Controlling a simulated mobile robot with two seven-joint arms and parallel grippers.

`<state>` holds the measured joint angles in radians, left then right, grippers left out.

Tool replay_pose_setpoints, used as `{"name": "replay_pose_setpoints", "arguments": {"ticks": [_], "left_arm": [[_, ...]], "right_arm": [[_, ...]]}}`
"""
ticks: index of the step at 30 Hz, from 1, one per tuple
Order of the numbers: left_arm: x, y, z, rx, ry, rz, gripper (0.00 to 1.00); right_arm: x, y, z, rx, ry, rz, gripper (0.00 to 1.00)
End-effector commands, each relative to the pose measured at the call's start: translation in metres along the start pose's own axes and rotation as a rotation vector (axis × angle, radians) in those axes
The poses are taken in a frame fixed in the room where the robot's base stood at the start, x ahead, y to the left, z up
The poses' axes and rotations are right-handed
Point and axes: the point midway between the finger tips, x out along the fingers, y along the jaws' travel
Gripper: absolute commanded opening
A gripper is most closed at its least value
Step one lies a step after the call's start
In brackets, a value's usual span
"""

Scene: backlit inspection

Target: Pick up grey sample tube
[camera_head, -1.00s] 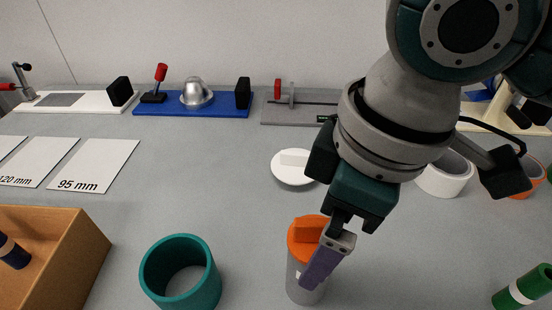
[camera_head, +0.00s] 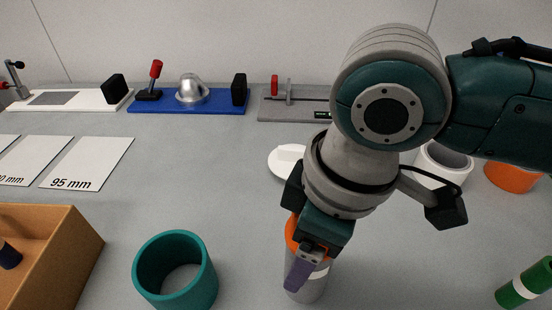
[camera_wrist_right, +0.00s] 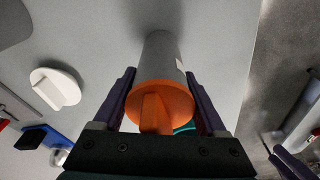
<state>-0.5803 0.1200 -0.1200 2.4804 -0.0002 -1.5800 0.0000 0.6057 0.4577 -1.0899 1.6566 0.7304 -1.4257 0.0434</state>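The grey sample tube (camera_head: 308,287) stands upright on the grey table in the head view, partly hidden by my right gripper. It has a grey body, a white label and an orange cap with a raised grip. In the wrist view the tube (camera_wrist_right: 162,55) and its cap (camera_wrist_right: 160,100) lie between the two purple fingers. My right gripper (camera_head: 303,275) is open around the tube, with one finger on each side; narrow gaps appear beside it in the wrist view (camera_wrist_right: 161,72).
A teal ring (camera_head: 148,268) stands left of the tube, near a wooden box (camera_head: 75,255). A white lid (camera_head: 280,162) lies behind it. A green tube (camera_head: 535,277) lies at right; white (camera_head: 428,165) and orange (camera_head: 510,177) rings stand behind. Fixtures line the back.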

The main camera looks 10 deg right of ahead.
Motion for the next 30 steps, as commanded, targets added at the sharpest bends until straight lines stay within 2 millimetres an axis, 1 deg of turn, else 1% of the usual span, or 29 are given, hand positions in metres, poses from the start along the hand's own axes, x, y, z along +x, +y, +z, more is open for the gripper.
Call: {"name": "replay_pose_setpoints", "arguments": {"ticks": [1, 2, 14, 15, 23, 26, 29, 30], "left_arm": [[0.000, 0.000, 0.000, 0.000, 0.000, 0.000, 0.47], [0.000, 0.000, 0.000, 0.000, 0.000, 0.000, 0.47], [0.000, 0.000, 0.000, 0.000, 0.000, 0.000, 0.47], [0.000, 0.000, 0.000, 0.000, 0.000, 0.000, 0.47], [-0.001, 0.000, 0.000, 0.000, 0.000, 0.000, 0.47], [-0.003, 0.000, -0.001, 0.000, 0.000, 0.000, 0.47], [-0.007, 0.000, -0.002, 0.000, 0.000, 0.000, 0.47], [-0.009, 0.000, -0.003, 0.000, 0.000, 0.000, 0.47]], "right_arm": [[0.000, 0.000, 0.000, 0.000, 0.000, 0.000, 0.65], [0.000, 0.000, 0.000, 0.000, 0.000, 0.000, 0.61], [0.000, 0.000, 0.000, 0.000, 0.000, 0.000, 0.17], [0.000, 0.000, 0.000, 0.000, 0.000, 0.000, 0.15], [-0.003, 0.000, -0.001, 0.000, 0.001, 0.000, 0.15], [-0.009, 0.001, -0.002, 0.000, 0.002, 0.000, 0.15], [-0.022, 0.001, -0.004, 0.000, 0.003, 0.001, 0.15], [-0.030, 0.001, -0.005, 0.000, 0.003, 0.002, 0.15]]}}
